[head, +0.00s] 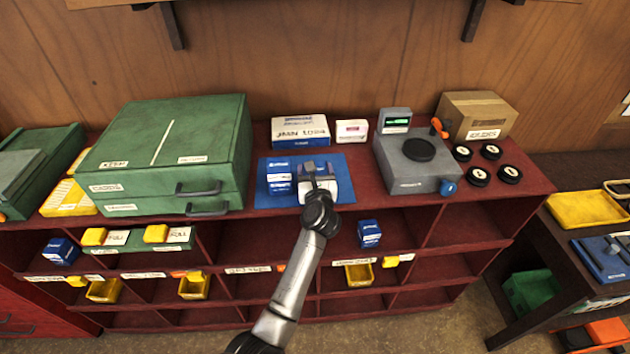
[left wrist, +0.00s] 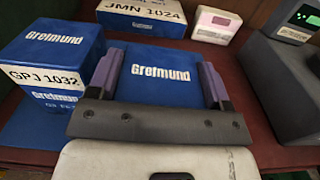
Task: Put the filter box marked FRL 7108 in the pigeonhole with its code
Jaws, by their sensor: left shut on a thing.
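My left gripper (head: 317,182) is over the blue mat (head: 263,199) on the bench top. It is shut on a blue Grefmund box (left wrist: 160,72), with one purple finger on each side in the left wrist view. Any code on this box is hidden, so I cannot tell whether it is FRL 7108. A second blue box marked GPJ 1032 (left wrist: 48,72) stands just left of it and also shows in the head view (head: 280,178). The pigeonholes (head: 250,290) lie below the bench top. Their label strips are too small to read surely. My right gripper is not in view.
A box marked JMN 1024 (head: 300,131) stands behind the mat. A green cabinet (head: 165,150) is left, and a grey scale (head: 416,165) is right. Blue boxes (head: 369,233) and yellow bins (head: 358,274) occupy some pigeonholes; others are empty.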

